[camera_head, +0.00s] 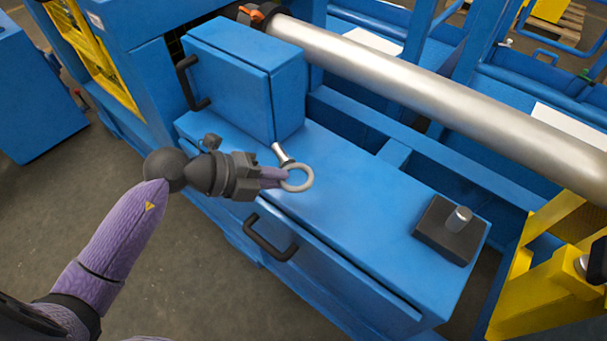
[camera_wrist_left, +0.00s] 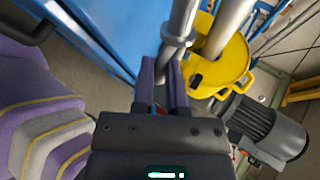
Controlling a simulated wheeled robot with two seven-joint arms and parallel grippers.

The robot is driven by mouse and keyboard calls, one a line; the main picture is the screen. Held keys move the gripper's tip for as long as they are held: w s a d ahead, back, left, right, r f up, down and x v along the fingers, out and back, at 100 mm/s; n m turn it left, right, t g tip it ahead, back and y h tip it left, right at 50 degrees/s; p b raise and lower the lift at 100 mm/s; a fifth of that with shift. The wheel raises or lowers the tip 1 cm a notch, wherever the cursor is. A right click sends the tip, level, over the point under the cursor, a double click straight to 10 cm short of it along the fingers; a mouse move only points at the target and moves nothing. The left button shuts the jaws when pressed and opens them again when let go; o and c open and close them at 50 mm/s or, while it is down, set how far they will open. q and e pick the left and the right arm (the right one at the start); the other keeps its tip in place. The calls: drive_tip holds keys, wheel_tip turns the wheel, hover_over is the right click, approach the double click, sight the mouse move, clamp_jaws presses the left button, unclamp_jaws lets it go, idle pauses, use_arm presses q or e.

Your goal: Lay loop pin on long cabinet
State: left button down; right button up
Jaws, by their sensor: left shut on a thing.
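The loop pin (camera_head: 297,179) is a light grey ring with a short metal shank, seen in the head view over the long cabinet. My left gripper (camera_head: 284,177) is shut on the loop pin at its ring. In the left wrist view the fingers (camera_wrist_left: 168,85) reach up to the pin's grey metal (camera_wrist_left: 177,45). The long blue cabinet (camera_head: 345,205) lies below the pin, with a black handle on its front. I cannot tell whether the pin touches the cabinet top. My right gripper is not in view.
A taller blue box (camera_head: 245,85) with a black handle stands at the cabinet's far left end. A dark block with a metal peg (camera_head: 448,232) sits at the right end. A thick steel roller (camera_head: 430,95) runs behind. The cabinet top's middle is clear.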

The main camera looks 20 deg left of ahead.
use_arm(q)
drive_tip(key=f+b, duration=0.2)
drive_tip(key=f, duration=0.2)
drive_tip(key=f+b, duration=0.2)
drive_tip(key=f, duration=0.2)
drive_tip(key=shift+s+d+f+b, duration=0.1)
drive_tip(key=shift+d+f+b, duration=0.1)
drive_tip(key=shift+f+b, duration=0.1)
drive_tip(key=shift+r, duration=0.25)
drive_tip(key=shift+f, duration=0.2)
drive_tip(key=c, duration=0.7)
unclamp_jaws()
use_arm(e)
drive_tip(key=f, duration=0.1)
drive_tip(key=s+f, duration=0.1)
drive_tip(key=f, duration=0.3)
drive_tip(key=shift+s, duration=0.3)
use_arm(q)
drive_tip(key=shift+o, duration=0.2)
